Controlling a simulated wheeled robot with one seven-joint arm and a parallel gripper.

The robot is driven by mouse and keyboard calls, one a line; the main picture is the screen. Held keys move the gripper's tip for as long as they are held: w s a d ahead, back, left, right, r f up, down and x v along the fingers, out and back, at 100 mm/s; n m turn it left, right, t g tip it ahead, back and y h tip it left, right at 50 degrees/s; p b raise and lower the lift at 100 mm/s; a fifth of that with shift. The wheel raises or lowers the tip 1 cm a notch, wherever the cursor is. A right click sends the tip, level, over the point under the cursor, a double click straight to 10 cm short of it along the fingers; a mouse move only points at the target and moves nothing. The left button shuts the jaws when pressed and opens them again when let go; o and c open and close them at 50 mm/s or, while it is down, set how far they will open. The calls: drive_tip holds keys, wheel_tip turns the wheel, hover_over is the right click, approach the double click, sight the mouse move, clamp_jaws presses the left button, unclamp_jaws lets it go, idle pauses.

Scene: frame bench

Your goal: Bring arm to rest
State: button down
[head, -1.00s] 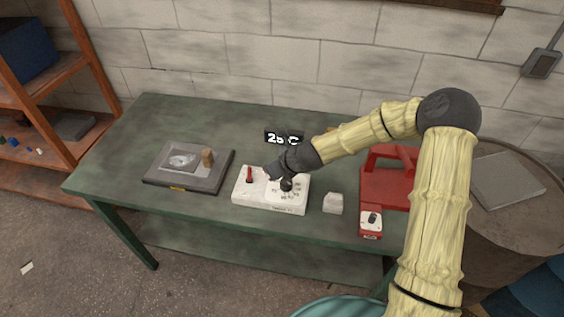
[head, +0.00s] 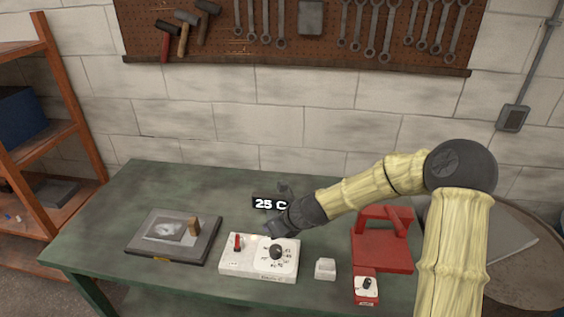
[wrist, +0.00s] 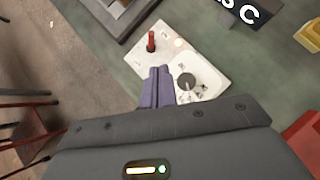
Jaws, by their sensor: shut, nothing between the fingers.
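My arm reaches in from the right in the head view. My gripper (head: 281,207) is above the back edge of the white control box, beside the 25 C display (head: 268,203). In the wrist view the two fingers of my gripper (wrist: 158,72) are together, with nothing between them, over the white control box (wrist: 190,50). The box (head: 232,266) has a red lever (head: 238,242) and a black dial (head: 277,252).
On the green bench (head: 90,240) stand a grey framed plate (head: 150,246) at left, a small white block (head: 325,268), a red press-like device (head: 383,250) and a small red switch box (head: 366,288). A pegboard with tools (head: 285,15) hangs behind. A barrel stands at right.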

drive_tip(key=s+d+r+n+g+h, duration=0.1)
drive_tip(key=s+d+r+n+h, duration=0.2)
drive_tip(key=s+d+n, duration=0.7)
drive_tip(key=s+d+r+n+g+h, duration=0.1)
drive_tip(key=s+d+r+n+h, duration=0.2)
drive_tip(key=s+d+n, duration=0.8)
drive_tip(key=d+n+h, duration=0.1)
drive_tip(key=n, duration=0.4)
drive_tip(key=shift+s+d, duration=0.2)
drive_tip(key=shift+d, duration=0.05)
